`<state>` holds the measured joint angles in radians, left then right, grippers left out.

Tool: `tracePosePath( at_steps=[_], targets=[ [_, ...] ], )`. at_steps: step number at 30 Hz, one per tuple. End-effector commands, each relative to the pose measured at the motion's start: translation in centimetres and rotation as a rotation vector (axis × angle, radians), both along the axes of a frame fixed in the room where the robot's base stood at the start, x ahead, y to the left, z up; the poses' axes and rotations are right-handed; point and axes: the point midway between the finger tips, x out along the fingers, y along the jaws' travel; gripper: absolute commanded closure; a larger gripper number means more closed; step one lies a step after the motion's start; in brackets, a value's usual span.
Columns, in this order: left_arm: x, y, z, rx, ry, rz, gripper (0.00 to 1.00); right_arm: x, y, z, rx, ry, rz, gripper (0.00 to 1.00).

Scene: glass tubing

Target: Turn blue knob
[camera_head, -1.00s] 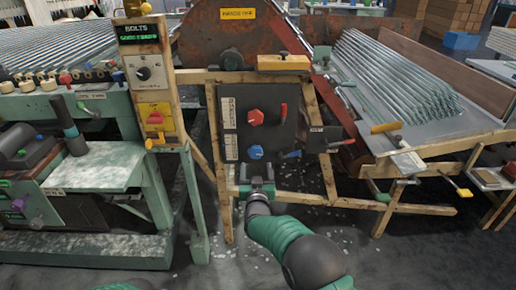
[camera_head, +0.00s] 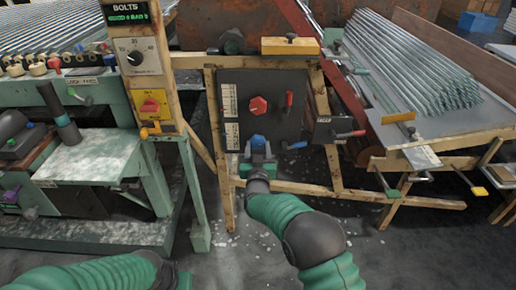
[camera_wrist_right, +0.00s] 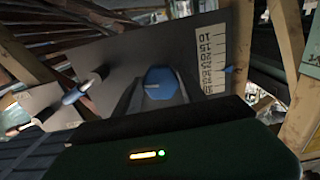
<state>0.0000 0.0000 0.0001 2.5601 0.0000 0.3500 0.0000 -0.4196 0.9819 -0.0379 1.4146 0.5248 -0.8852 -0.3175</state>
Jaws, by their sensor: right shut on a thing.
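The blue knob (camera_head: 257,142) is low on a dark control panel (camera_head: 233,92) in the head view. In the right wrist view the blue knob (camera_wrist_right: 160,80) shows as a blue faceted cap between the grey fingers. My right gripper (camera_head: 258,158) is at the panel, shut on the blue knob from the front; it also shows in the right wrist view (camera_wrist_right: 158,96). My left arm comes in at the bottom left, and its gripper (camera_head: 180,280) is at the picture's lower edge, apart from the panel; its fingers cannot be made out.
A red knob (camera_head: 258,106) and a red lever (camera_head: 289,99) are on the same panel above the blue knob. Glass tubes (camera_head: 405,62) lie at right.

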Motion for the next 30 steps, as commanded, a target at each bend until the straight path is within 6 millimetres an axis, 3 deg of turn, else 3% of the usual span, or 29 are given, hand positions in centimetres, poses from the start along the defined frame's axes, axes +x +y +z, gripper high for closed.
tracePosePath(
  at_steps=[14, 30],
  targets=[
    [0.00, 0.00, -0.04, 0.000, 0.000, 0.000, 0.64, -0.01, -0.03, 0.00, 0.075, 0.000, -0.001, 0.92],
    [0.00, 0.00, -0.57, 0.000, 0.000, 0.000, 0.64, -0.03, 0.08, -0.08, 0.525, 0.000, -0.002, 0.92]
  ],
)
